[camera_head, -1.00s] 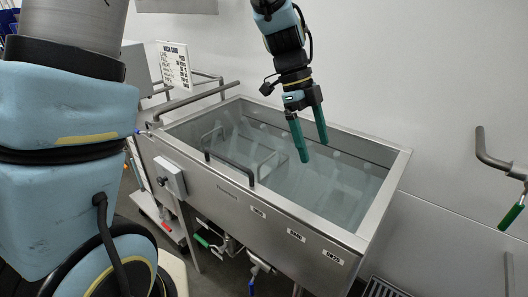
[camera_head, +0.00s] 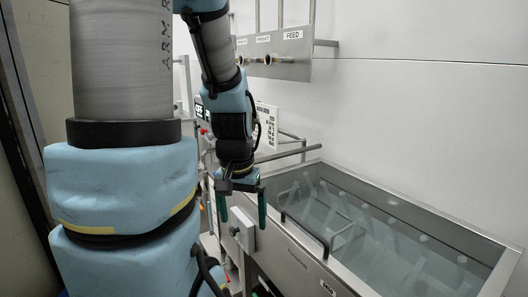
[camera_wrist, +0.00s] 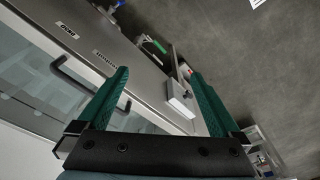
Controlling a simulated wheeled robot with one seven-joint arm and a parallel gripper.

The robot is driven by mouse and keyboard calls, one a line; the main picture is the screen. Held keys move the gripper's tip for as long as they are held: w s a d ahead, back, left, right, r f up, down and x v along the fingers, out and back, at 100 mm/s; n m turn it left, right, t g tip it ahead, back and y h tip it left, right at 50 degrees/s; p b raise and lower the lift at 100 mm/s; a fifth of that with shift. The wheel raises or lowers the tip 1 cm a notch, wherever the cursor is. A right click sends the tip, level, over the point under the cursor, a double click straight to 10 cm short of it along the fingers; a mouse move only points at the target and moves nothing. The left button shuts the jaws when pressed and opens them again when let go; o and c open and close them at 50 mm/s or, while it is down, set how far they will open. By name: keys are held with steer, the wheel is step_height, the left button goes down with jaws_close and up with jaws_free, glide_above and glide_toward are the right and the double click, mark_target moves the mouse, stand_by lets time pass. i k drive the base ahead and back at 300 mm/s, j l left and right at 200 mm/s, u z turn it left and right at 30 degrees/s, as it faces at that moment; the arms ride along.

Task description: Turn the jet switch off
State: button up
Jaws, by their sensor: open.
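The jet switch appears to be the pale grey box (camera_head: 243,231) on the tank's front panel, with a small dark knob on its face. My gripper (camera_head: 242,210) hangs in front of and partly above the box, its two green fingers apart and empty. In the wrist view the box (camera_wrist: 180,98) shows between the fingers of my gripper (camera_wrist: 158,76), nearer the right finger, with a gap to the fingertips. The knob's setting is too small to read.
The steel tank (camera_head: 316,262) holds clear liquid with bottle-like shapes and has a black handle (camera_head: 306,233) at its rim. A panel marked FEED (camera_head: 284,57) is on the wall behind. Pipes and a sign stand beside my arm. Grey floor (camera_wrist: 235,60) lies open before the tank.

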mark_target(233, 231)
steer(key=z, duration=1.65)
steer(key=k+j+u, duration=0.1)
steer(key=k, duration=0.3)
steer(key=k+j+u, duration=0.1)
steer(key=k+j, duration=0.2)
steer(key=k, duration=0.15)
steer(key=k+j+u, duration=0.1)
steer(key=k+j, duration=0.2)
steer(key=k+u, duration=0.1)
steer(key=u, duration=2.45)
